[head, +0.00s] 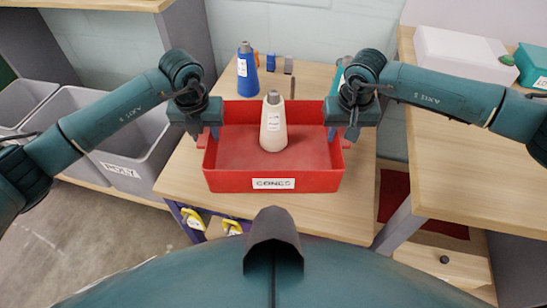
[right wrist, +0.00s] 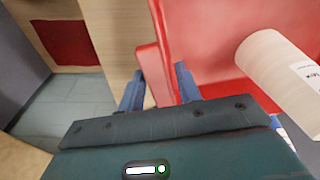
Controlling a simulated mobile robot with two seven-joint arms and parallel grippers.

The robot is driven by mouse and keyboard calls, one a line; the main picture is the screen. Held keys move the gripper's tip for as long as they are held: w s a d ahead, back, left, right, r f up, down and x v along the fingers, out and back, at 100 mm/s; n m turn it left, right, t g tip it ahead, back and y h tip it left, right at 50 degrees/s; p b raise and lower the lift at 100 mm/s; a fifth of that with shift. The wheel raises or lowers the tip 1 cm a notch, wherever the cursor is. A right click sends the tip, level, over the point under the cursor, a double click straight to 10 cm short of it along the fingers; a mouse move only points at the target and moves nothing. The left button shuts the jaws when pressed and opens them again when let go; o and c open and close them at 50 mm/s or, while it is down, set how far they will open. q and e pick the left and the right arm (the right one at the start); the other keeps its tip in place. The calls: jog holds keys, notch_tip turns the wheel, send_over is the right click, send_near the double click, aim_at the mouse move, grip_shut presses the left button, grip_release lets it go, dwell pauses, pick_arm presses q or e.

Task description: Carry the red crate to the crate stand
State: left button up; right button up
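The red crate (head: 225,180), labelled CONES, sits on a wooden table. A cream cone (head: 273,128) stands inside it. My left gripper (head: 207,134) is down at the crate's left side wall; its fingers are too hidden to tell their opening. My right gripper (head: 340,134) is at the right side wall. In the right wrist view my right gripper (right wrist: 160,88) has its fingers apart, one on each side of the crate's red side piece (right wrist: 152,70), with gaps showing. I cannot tell for sure which surface is the crate stand.
A blue cone (head: 247,75) and small items stand behind the crate. Grey bins (head: 125,150) are at the left. A wooden table (head: 465,155) at the right bears a white box (head: 460,55) and a teal box (head: 535,65). A dark red patch (head: 395,200) lies low between the tables.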

pick_arm(q)
jog(key=shift+o, duration=1)
pick_arm(e)
jog(key=shift+o, duration=1)
jog(key=shift+r, duration=0.1)
pick_arm(q)
notch_tip(320, 180, up, 12)
jog(key=s, duration=0.1)
jog(key=shift+s, duration=0.4)
pick_arm(e)
notch_tip(320, 180, up, 12)
jog(key=s, duration=0.1)
jog(key=shift+s, duration=0.4)
pick_arm(q)
jog(key=shift+f, duration=0.1)
pick_arm(e)
jog(key=shift+f, duration=0.2)
